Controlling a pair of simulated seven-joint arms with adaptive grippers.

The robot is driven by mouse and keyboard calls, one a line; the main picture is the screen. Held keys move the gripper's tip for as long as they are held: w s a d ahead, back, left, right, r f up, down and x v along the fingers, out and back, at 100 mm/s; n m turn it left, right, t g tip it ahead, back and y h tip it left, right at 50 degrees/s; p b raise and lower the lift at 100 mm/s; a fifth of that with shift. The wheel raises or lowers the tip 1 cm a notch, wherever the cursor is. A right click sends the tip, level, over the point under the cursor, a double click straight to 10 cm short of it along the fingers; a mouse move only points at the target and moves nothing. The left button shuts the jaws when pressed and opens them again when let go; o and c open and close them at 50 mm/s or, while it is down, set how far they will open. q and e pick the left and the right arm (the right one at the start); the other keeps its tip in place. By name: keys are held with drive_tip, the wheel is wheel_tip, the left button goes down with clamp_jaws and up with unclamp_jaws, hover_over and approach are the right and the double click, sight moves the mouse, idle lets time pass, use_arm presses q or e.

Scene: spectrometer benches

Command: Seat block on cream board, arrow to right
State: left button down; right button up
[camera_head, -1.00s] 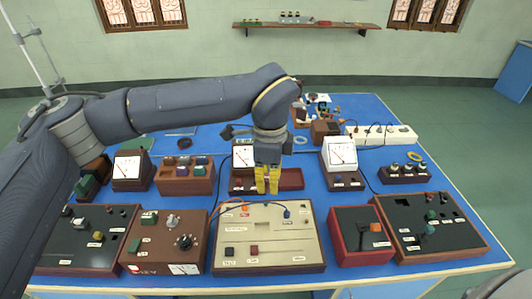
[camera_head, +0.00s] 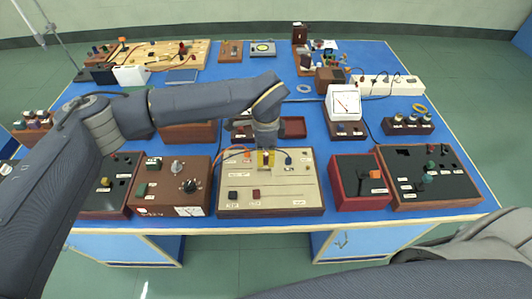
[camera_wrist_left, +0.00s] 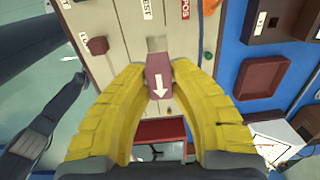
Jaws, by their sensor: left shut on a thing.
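The cream board (camera_head: 293,184) lies in the front middle of the blue table. It also fills the upper left of the left wrist view (camera_wrist_left: 112,25). My left gripper (camera_head: 265,160) is over the back part of the board, pointing down. In the left wrist view, the gripper (camera_wrist_left: 158,80) is shut on a small dull-red block (camera_wrist_left: 158,72) with a white arrow on it. The arrow points down in that picture, toward the palm. I cannot tell whether the block touches the board. In the head view the block is hidden by the fingers.
A wooden box with knobs (camera_head: 168,187) stands left of the board and a red box (camera_head: 342,187) right of it. A white meter (camera_head: 343,102) stands behind, to the right.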

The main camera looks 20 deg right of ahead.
use_arm(q)
drive_tip(key=shift+f, duration=2.9)
drive_tip(key=c, duration=1.2)
unclamp_jaws()
drive_tip(key=r, duration=1.2)
drive_tip(key=shift+s, duration=0.25)
